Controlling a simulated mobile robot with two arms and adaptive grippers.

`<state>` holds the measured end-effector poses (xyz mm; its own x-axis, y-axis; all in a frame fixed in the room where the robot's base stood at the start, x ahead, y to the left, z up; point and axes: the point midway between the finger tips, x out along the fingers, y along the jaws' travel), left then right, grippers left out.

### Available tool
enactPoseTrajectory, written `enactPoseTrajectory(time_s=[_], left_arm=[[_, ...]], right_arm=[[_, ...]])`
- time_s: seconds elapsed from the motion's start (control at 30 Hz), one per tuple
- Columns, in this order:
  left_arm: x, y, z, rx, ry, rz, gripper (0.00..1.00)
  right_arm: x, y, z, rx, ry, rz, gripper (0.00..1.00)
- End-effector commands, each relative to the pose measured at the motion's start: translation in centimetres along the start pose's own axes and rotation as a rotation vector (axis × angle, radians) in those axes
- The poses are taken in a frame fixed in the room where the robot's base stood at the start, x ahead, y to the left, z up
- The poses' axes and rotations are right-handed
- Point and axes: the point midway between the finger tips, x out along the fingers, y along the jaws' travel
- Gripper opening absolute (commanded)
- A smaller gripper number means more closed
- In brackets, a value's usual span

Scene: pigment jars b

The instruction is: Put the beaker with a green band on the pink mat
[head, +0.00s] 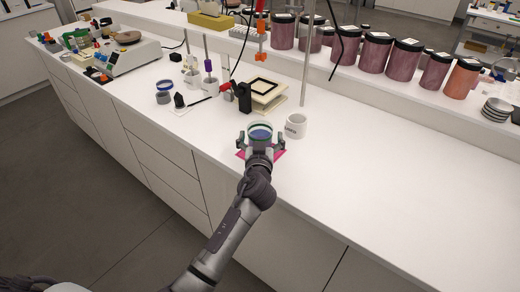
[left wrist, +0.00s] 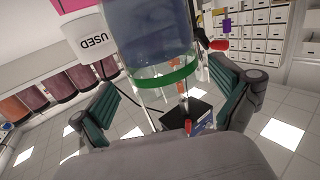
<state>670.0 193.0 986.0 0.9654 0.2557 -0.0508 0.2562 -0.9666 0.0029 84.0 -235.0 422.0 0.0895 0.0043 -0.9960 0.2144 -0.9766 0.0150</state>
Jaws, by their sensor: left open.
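The beaker (head: 260,130) with a green band and blue contents is over the pink mat (head: 281,154) near the front edge of the counter. It looks upright. My left gripper (head: 260,144) is open, with one finger on each side of the beaker. In the left wrist view, which looks upside down, the beaker (left wrist: 155,35) is between the spread fingers of my left gripper (left wrist: 165,100), with gaps at both sides. A corner of the pink mat (left wrist: 70,5) shows there. The beaker's base is hidden, so its contact with the mat cannot be seen. My right gripper is out of view.
The counter to the right is clear.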

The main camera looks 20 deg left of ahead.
Motion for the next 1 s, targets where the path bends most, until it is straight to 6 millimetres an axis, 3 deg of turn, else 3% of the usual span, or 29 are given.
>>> enactPoseTrajectory(time_s=[0.2, 0.43, 0.6, 1.0], left_arm=[[-5.0, 0.0, 0.4, -0.004, -0.003, 0.001, 1.00], [-8.7, 0.0, 0.2, -0.002, -0.001, 0.001, 1.00], [-9.7, 0.0, 0.0, 0.000, 0.000, 0.000, 1.00], [-9.8, 0.0, 0.0, 0.001, 0.000, 0.000, 1.00]], right_arm=[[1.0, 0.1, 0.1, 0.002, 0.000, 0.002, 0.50], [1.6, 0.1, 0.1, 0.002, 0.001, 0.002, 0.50], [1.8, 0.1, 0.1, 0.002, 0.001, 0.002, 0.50], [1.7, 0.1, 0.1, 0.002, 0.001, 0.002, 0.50]])
